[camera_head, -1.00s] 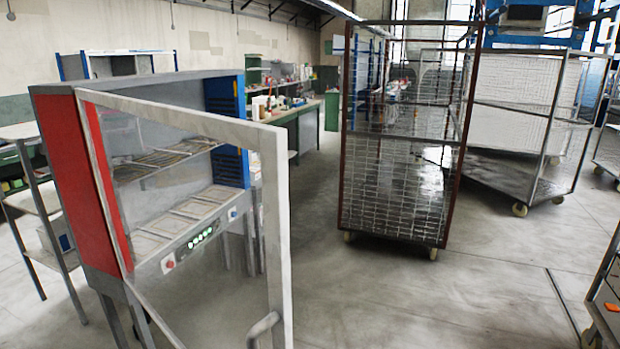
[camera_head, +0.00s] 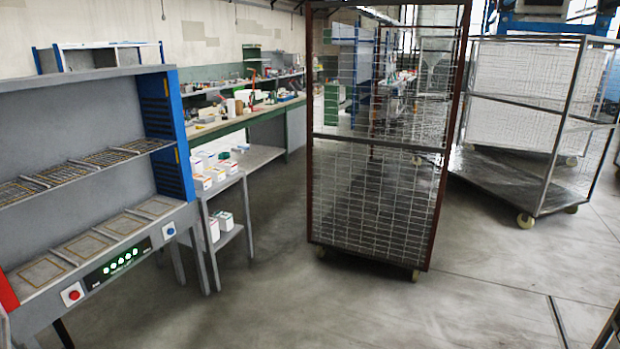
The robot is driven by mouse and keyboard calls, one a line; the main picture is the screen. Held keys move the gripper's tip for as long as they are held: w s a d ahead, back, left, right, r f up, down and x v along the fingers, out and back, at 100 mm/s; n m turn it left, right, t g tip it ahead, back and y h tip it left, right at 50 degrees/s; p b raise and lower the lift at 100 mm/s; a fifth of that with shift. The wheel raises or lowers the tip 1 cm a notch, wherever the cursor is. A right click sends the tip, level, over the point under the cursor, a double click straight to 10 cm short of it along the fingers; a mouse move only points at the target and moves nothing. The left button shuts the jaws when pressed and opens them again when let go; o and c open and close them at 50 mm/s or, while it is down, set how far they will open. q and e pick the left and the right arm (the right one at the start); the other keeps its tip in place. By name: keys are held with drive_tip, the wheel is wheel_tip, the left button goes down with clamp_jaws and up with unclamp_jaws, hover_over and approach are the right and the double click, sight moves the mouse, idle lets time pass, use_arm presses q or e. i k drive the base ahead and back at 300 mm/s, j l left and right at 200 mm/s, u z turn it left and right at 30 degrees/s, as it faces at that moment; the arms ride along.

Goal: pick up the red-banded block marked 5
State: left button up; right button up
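Several small white blocks with coloured bands (camera_head: 203,182) stand on a small grey side table (camera_head: 238,179), just right of the press. More white blocks (camera_head: 224,219) stand on its lower shelf. Some bands look reddish or orange, but the blocks are too small to read any number, so I cannot tell which is marked 5. Neither of my grippers is in view.
The grey press (camera_head: 90,95) with wire shelves and a control panel (camera_head: 118,264) fills the left. A long workbench (camera_head: 270,112) runs behind the side table. A tall mesh cage cart (camera_head: 375,190) stands ahead, another (camera_head: 535,190) at right. The floor (camera_head: 330,310) in front is clear.

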sight(231, 168)
drive_tip(key=i+u, duration=0.15)
drive_tip(key=i, duration=0.6)
drive_tip(key=i+u, duration=0.15)
drive_tip(key=i, duration=0.6)
drive_tip(key=i+l+u, duration=0.1)
drive_tip(key=i, duration=0.65)
